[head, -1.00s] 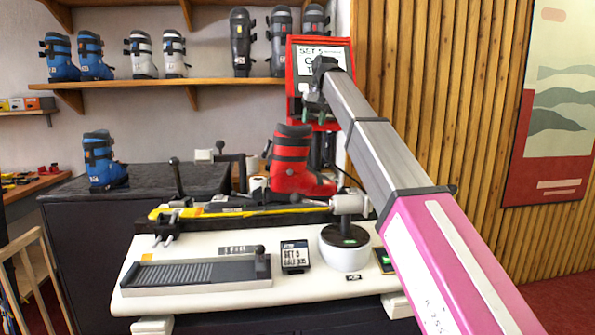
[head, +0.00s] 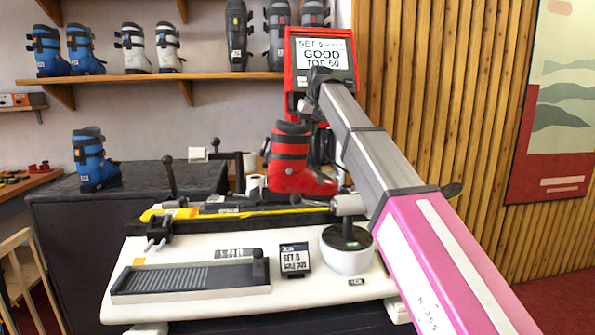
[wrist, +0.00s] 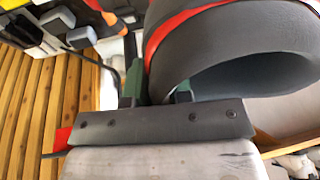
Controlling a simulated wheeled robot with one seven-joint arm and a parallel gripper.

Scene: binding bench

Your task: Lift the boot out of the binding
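The red boot (head: 296,178) with dark grey cuff bands stands upright over the ski (head: 160,213) in the head view. Whether its sole touches the binding is hard to see. My gripper (head: 308,112) is at the top of the cuff. In the wrist view, the boot's grey cuff (wrist: 215,50) with a red stripe fills the upper middle and right. The green-tipped fingers of my gripper (wrist: 157,92) straddle the cuff wall, one outside and one at the inner side of the rim. I cannot tell whether they press on it.
A red-framed screen (head: 322,50) reading "GOOD" stands close behind my gripper. A white device with a round base (head: 346,258) and a small sign (head: 295,259) stand on the white bench (head: 200,303). A blue boot (head: 92,165) is on the dark counter at left.

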